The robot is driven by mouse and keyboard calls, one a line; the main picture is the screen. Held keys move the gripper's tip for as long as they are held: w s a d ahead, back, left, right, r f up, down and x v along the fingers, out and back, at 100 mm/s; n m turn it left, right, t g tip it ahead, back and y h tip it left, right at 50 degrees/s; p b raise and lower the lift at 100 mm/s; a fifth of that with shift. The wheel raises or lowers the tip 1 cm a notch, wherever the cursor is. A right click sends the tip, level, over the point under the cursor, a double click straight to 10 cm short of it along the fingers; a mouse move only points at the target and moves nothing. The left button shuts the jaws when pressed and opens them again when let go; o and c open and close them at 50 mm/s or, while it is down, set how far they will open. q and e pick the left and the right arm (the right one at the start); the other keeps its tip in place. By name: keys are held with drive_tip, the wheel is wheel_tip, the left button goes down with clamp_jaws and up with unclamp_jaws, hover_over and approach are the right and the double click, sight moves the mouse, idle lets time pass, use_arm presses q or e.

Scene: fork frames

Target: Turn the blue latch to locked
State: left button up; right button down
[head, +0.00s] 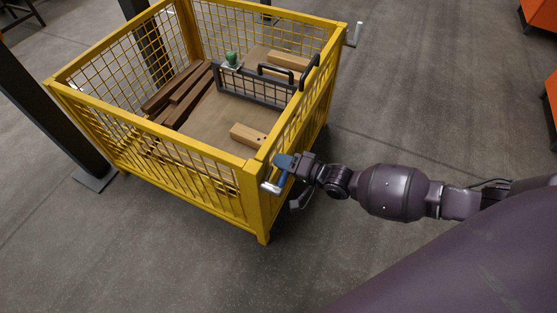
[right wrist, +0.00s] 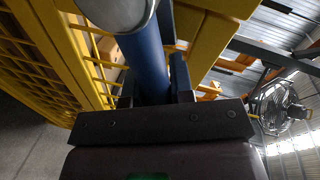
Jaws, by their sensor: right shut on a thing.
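The blue latch (head: 283,181) is at the near right corner of the yellow mesh crate (head: 251,200), with a pale metal end pointing down and left. My right gripper (head: 291,170) is shut on the latch. In the right wrist view the blue latch bar (right wrist: 147,62) runs up between the two fingers (right wrist: 154,90), with its round metal end at the top. The fingers hide part of the bar. My left gripper is not in view.
Another crank-shaped latch (head: 354,36), silver, sticks out at the crate's far right corner. A dark post (head: 52,110) stands at left.

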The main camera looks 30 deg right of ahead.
use_arm(q)
drive_tip(key=b, duration=0.1)
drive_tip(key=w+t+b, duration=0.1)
drive_tip(key=b, duration=0.1)
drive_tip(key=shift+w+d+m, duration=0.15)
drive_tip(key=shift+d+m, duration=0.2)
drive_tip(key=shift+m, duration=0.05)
use_arm(e)
wheel_tip(320, 180, down, 3)
drive_tip(key=m+y, duration=0.1)
drive_tip(key=m, duration=0.2)
drive_tip(key=shift+d+g, duration=0.15)
drive_tip(key=shift+g, duration=0.15)
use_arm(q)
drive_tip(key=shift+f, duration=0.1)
use_arm(e)
drive_tip(key=shift+m, duration=0.3)
drive_tip(key=c, duration=1)
unclamp_jaws()
drive_tip(key=shift+r, duration=0.1)
